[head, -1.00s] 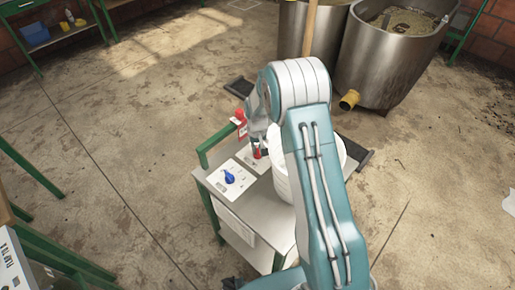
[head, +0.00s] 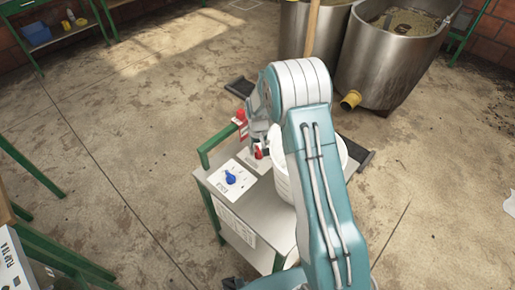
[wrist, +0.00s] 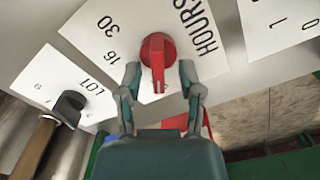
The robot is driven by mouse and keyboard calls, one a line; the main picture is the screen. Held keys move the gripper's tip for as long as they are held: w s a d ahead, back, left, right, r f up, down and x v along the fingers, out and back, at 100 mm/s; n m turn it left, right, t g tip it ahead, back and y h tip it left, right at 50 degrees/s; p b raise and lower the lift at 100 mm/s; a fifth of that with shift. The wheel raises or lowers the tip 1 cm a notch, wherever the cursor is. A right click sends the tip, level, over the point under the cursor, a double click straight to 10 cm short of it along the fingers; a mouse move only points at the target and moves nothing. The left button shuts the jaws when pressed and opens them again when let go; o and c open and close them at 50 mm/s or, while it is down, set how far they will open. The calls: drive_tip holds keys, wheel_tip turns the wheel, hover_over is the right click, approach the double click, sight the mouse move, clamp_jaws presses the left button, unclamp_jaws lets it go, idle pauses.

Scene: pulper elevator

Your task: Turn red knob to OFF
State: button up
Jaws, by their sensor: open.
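The red knob (wrist: 157,56) sits on a white plate (wrist: 108,40) marked HOURS, 16 and 30 in the wrist view. Its pointer end faces my gripper. My gripper (wrist: 160,70) is open, with one finger on each side of the knob's lower end. A gap shows between the knob and each finger. No OFF mark can be read. In the head view, the red knob (head: 260,153) shows on top of the cart, partly hidden by my gripper (head: 257,142).
The cart (head: 238,212) also carries a blue knob (head: 231,178), a red object (head: 240,116) by the green handle (head: 218,147), and a white bucket (head: 283,180). Metal tubs (head: 384,65) stand behind.

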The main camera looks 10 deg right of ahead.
wheel_tip(320, 180, up, 12)
idle(0.5)
idle(0.3)
wheel_tip(320, 180, up, 10)
drive_tip(key=t, duration=0.1)
hover_over(258, 148)
drive_tip(key=s, duration=0.6)
drive_tip(key=s+r+t, duration=0.2)
drive_tip(key=s+r, duration=0.4)
drive_tip(key=r, duration=0.1)
drive_tip(key=s+r+m+t, duration=0.1)
drive_tip(key=s+r, duration=0.3)
drive_tip(key=s, duration=1.6)
drive_tip(key=shift+t, duration=0.8)
